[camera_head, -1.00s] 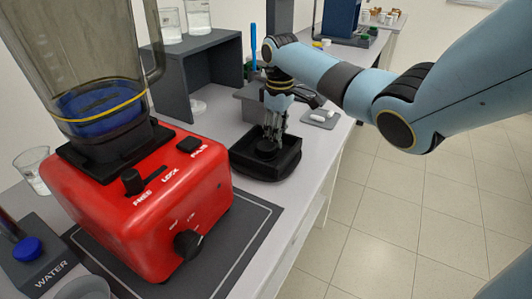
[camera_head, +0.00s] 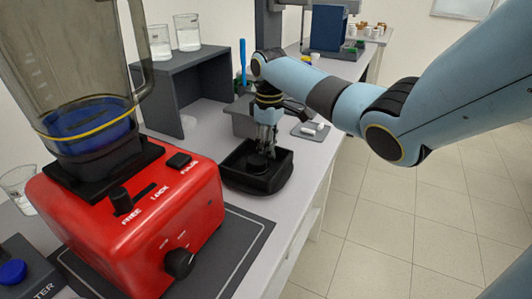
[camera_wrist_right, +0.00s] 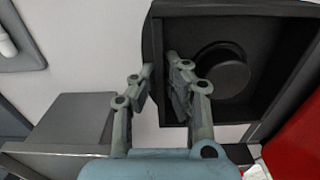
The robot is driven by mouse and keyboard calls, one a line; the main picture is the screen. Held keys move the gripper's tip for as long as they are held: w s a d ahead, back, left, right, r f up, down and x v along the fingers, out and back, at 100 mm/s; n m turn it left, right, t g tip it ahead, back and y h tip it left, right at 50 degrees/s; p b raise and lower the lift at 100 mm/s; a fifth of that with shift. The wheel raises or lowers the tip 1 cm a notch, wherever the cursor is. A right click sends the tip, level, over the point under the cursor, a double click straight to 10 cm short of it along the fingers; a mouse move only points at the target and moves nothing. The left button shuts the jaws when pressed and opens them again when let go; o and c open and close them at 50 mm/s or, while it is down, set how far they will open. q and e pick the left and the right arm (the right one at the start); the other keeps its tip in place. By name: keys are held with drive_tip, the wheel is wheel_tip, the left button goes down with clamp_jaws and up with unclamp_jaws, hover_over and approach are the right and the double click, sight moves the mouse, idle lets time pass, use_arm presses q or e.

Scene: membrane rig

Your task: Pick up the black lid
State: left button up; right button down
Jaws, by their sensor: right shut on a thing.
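The black lid (camera_head: 245,182) is a squarish, shallow, walled piece with a round raised knob in its middle. It rests on the bench behind the red blender in the head view, and its wall shows at the top of the right wrist view (camera_wrist_right: 240,10). My right gripper (camera_head: 266,152) reaches down to it from above. In the wrist view, the gripper's fingers (camera_wrist_right: 160,85) are on either side of the lid's left wall and shut on it, beside the knob. The fingertips are partly hidden in the head view. My left gripper is not in view.
The red blender (camera_head: 150,225) with its tall jar stands close at the left on a dark mat. A grey shelf (camera_head: 195,85) holding beakers stands behind it. A grey box (camera_head: 243,122) and a small tray (camera_head: 310,131) lie just beyond the lid. Open floor is to the right.

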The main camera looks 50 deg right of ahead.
wheel_tip(320, 180, up, 4)
drive_tip(key=shift+w+r, duration=0.1)
drive_tip(key=shift+r, duration=0.1)
drive_tip(key=s+d+r, duration=0.7)
drive_tip(key=s, duration=0.2)
drive_tip(key=shift+d, duration=0.3)
drive_tip(key=shift+f+b, duration=0.15)
drive_tip(key=shift+b, duration=0.15)
idle(0.5)
